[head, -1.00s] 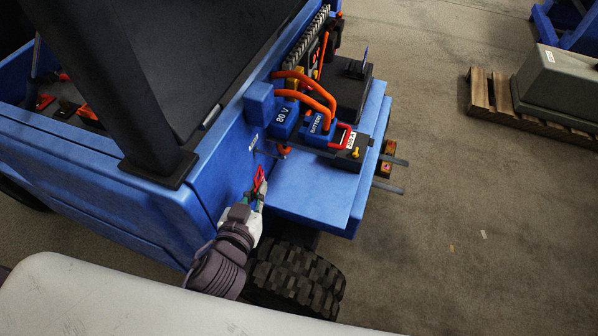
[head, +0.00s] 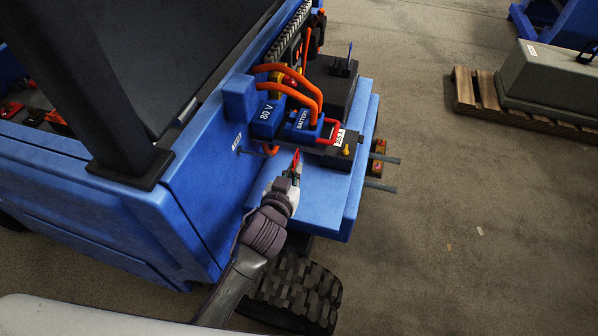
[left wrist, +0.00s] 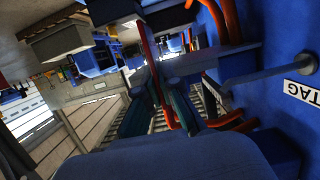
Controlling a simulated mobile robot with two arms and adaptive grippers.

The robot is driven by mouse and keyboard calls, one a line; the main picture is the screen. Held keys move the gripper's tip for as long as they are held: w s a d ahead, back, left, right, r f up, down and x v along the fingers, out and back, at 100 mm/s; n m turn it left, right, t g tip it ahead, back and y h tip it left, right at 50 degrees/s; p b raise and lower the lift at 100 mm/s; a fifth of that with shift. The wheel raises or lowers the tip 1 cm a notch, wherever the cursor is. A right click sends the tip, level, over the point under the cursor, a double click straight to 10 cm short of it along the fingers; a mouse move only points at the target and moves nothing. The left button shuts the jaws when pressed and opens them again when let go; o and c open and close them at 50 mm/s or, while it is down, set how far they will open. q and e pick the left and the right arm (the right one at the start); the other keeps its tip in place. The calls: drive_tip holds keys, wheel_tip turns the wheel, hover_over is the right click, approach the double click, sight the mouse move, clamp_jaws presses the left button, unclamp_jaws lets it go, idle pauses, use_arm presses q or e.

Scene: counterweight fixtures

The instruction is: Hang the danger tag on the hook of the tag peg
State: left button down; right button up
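The danger tag (head: 296,158) is a small red piece at the tip of my left gripper (head: 289,172) in the head view. In the left wrist view the tag (left wrist: 150,68) is a thin red strip, nearly edge-on, between the dark fingers of the left gripper (left wrist: 160,105), which is shut on it. The tag peg (left wrist: 265,74) is a grey rod standing out from the blue panel beside a white "TAG" label (left wrist: 302,92). In the head view the peg (head: 256,153) is small, left of the tag and apart from it. My right gripper is out of view.
Orange cables (head: 300,88) loop over the blue 80 V battery connectors (head: 266,115), just beyond the gripper. A red handle (head: 334,128) is close by. The blue ledge (head: 320,190) under the gripper is bare. A large tyre (head: 295,290) is below.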

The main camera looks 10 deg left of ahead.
use_arm(q)
drive_tip(key=w+a+f, duration=0.1)
drive_tip(key=a, duration=0.6)
drive_tip(key=shift+w+a+f, duration=0.25)
drive_tip(key=shift+a+f, duration=0.05)
idle(0.5)
idle(0.6)
drive_tip(key=c, duration=1.2)
unclamp_jaws()
drive_tip(key=shift+c, duration=0.2)
drive_tip(key=v, duration=1.2)
